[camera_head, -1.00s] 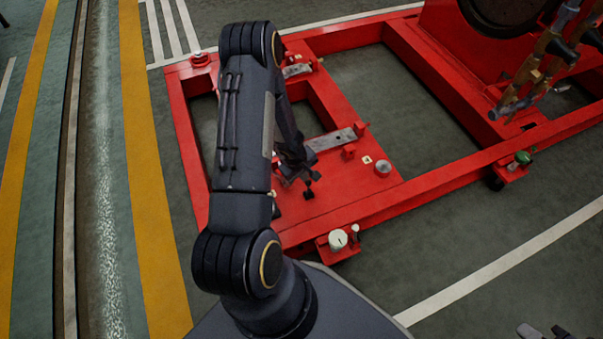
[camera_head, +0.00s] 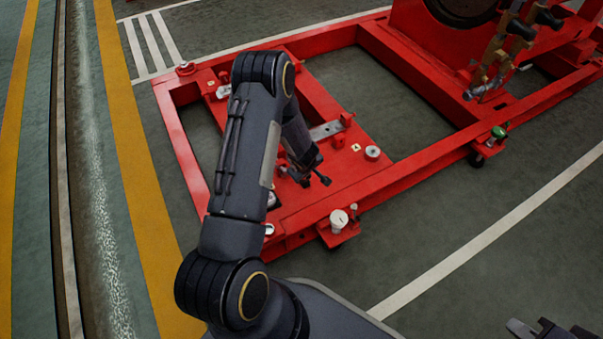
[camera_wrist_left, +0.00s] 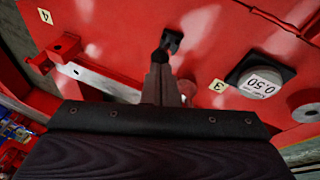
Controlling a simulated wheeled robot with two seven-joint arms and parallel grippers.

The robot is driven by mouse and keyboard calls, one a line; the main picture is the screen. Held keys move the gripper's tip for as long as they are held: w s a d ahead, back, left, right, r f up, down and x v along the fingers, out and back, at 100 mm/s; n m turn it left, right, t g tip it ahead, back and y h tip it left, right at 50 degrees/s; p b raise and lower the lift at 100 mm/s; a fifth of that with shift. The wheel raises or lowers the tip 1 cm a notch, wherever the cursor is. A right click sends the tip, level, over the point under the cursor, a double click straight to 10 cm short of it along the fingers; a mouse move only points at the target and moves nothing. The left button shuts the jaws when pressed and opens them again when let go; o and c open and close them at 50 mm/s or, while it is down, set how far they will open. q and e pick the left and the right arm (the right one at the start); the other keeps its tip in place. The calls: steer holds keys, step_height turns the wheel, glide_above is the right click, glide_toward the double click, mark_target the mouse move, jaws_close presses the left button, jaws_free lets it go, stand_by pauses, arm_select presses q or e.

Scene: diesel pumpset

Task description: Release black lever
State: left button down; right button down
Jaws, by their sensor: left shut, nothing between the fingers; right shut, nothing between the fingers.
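My left gripper (camera_head: 312,177) is shut above the near left part of the red frame (camera_head: 345,195). In the left wrist view its narrow grey fingers (camera_wrist_left: 163,75) reach up the middle to a dark tip, over red metal between labels 4 and 3. I cannot make out a black lever apart from this dark tip in either view. A black square piece with a round white face marked 0.50 (camera_wrist_left: 262,83) lies on the red plate, right of the fingers. My right gripper (camera_head: 548,330) is shut at the bottom right edge, partly cut off, over the floor.
A light metal bar (camera_wrist_left: 100,80) lies left of the fingers. White round caps (camera_head: 339,219) stand on the frame's near edge. Red machinery with valves (camera_head: 510,35) stands at the upper right.

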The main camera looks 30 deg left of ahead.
arm_select(q)
steer(key=shift+a, duration=0.15)
steer(key=a+p+v, duration=0.2)
steer(key=p+v, duration=0.5)
steer(key=v, duration=0.5)
steer(key=shift+w+a+r, duration=0.2)
steer(key=shift+r, duration=0.35)
steer(key=shift+r, duration=0.1)
